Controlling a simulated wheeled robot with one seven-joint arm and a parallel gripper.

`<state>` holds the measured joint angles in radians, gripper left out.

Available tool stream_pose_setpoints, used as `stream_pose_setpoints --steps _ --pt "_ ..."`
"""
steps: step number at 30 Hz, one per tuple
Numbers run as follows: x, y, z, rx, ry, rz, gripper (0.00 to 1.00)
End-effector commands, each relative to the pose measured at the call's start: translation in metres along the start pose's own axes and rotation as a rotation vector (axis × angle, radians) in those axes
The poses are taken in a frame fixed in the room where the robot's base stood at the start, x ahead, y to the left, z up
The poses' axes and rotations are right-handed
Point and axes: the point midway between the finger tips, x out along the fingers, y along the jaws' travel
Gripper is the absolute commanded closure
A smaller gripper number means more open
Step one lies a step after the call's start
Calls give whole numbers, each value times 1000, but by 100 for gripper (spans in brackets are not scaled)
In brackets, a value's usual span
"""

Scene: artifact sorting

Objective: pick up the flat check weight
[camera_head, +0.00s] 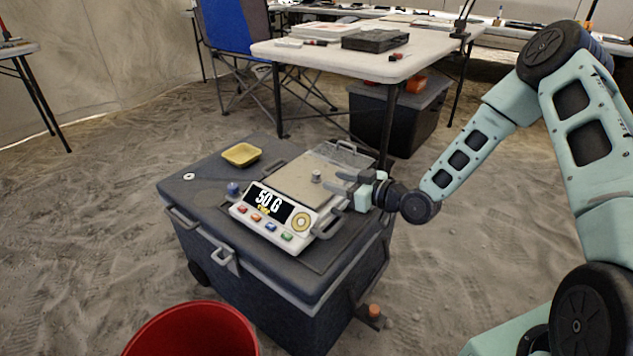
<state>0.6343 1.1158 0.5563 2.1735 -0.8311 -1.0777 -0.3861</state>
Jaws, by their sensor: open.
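A digital scale (285,219) sits on a dark cooler lid, its display reading "50 G". A small grey metal weight (316,177) stands on the scale's tan pan (302,189). A small flat pale disc (189,176) lies near the lid's left corner. I cannot tell for sure which of these is the flat check weight. My gripper (342,182) is open over the pan's right side, its fingers pointing left toward the grey weight. Nothing shows between the fingers.
A yellow tray (241,154) and a small blue object (233,188) are also on the cooler (225,241). A red bucket (196,331) stands in front. A white table (437,43) with a dark case (375,40) is behind.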

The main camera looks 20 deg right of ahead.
Motion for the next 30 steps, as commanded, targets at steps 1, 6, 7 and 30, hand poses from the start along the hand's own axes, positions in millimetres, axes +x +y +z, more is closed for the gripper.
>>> stream_pose_setpoints --steps 1,6,7,30 --pt "9 0 2 -1 2 -1 57" --pt "23 0 1 1 0 0 57" --pt "25 0 1 1 0 0 57" --pt "77 5 -1 1 -1 0 77"
